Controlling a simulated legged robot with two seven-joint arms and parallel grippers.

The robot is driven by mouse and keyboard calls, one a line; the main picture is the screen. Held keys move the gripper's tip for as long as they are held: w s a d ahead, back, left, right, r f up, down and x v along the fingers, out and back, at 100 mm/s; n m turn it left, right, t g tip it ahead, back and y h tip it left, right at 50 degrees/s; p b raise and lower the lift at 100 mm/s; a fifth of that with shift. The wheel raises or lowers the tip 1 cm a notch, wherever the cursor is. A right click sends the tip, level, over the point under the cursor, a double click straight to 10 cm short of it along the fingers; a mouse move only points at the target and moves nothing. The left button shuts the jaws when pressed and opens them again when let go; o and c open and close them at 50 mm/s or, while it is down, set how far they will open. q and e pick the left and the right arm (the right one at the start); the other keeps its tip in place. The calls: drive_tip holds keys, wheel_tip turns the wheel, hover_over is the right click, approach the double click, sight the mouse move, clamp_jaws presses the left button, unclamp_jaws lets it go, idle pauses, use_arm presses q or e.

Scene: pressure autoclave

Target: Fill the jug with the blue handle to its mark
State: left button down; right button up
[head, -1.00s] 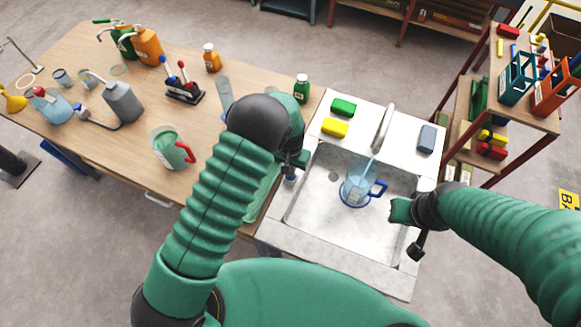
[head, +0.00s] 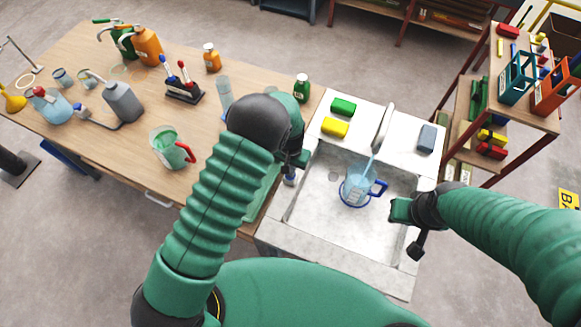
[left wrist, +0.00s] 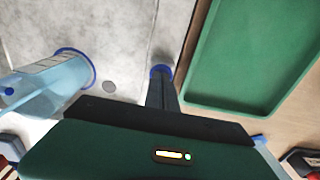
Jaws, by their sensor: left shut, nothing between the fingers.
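The clear jug with the blue handle (head: 356,190) stands upright in the white sink basin (head: 325,195), under the curved spout of the tap (head: 384,125). A pale blue stream runs from the spout into it, and bluish water shows inside. My left gripper (head: 291,178) is shut and empty near the basin's left edge, apart from the jug. Its fingers (left wrist: 161,78) show in the left wrist view. My right gripper (head: 400,210) is right of the jug; its jaw opening is unclear.
A green tray (left wrist: 255,55) lies on the table left of the sink. A red-handled jug (head: 170,148) and several bottles stand on the wooden table.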

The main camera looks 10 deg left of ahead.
use_arm(q)
wheel_tip(320, 180, up, 4)
drive_tip(key=p, duration=0.3)
drive_tip(key=shift+w+r+b, duration=0.15)
drive_tip(key=shift+r+b, duration=0.3)
drive_tip(key=shift+b, duration=0.15)
wheel_tip(320, 180, up, 9)
drive_tip(key=b, duration=0.1)
drive_tip(key=shift+b, duration=0.35)
